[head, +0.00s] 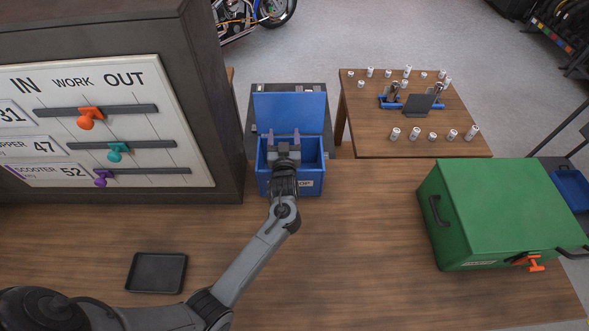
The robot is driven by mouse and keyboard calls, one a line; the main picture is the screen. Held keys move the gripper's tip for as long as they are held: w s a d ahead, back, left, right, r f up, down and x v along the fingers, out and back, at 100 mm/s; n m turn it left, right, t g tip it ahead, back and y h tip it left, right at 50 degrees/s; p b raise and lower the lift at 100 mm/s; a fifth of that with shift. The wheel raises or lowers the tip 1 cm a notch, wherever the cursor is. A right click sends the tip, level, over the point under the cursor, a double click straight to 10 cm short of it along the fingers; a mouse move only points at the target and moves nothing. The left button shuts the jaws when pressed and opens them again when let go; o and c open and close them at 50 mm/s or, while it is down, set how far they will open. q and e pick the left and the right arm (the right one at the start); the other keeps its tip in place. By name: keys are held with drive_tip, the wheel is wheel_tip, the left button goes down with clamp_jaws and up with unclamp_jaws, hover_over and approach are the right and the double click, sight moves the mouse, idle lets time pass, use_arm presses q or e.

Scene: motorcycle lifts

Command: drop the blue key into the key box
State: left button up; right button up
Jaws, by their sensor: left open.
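The key box is the open blue box (263,184) on the wooden bench, with its blue lid (290,112) raised at the back. A partly covered label ending in "OP" is on its front. My left gripper (283,136) is over the box opening with its fingers apart on either side. The wrist hides the middle of the box, so part of the inside is not visible. I cannot make out the blue key anywhere; nothing shows clearly between the fingers. My right gripper is not in view.
A black tray (156,272) lies on the bench at lower left. An IN/WORK/OUT board (90,165) with orange, teal and purple sliders stands at left. A green case (505,210) with an orange latch piece is at right. A small table (360,133) behind holds several cylinders.

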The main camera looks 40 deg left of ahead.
use_arm(q)
drive_tip(key=b+v, duration=0.1)
drive_tip(key=v, duration=0.9)
drive_tip(key=shift+s+d, duration=0.25)
drive_tip(key=shift+d, duration=0.05)
drive_tip(key=s+a+f+m+h, duration=0.2)
drive_tip(key=s+f+m, duration=0.1)
drive_tip(key=s+f, duration=0.4)
drive_tip(key=s+d+f+m+g+h, duration=0.1)
drive_tip(key=s+d+m+g+h, duration=0.2)
drive_tip(key=s+d+g+h, duration=0.5)
drive_tip(key=s+d+f+m+g+h, duration=0.15)
drive_tip(key=s+d+m, duration=0.3)
drive_tip(key=s, duration=0.65)
wheel_tip(320, 180, up, 15)
drive_tip(key=g+p, duration=0.1)
drive_tip(key=p, duration=1.3)
drive_tip(key=shift+s+n, duration=0.3)
drive_tip(key=shift+n, duration=0.15)
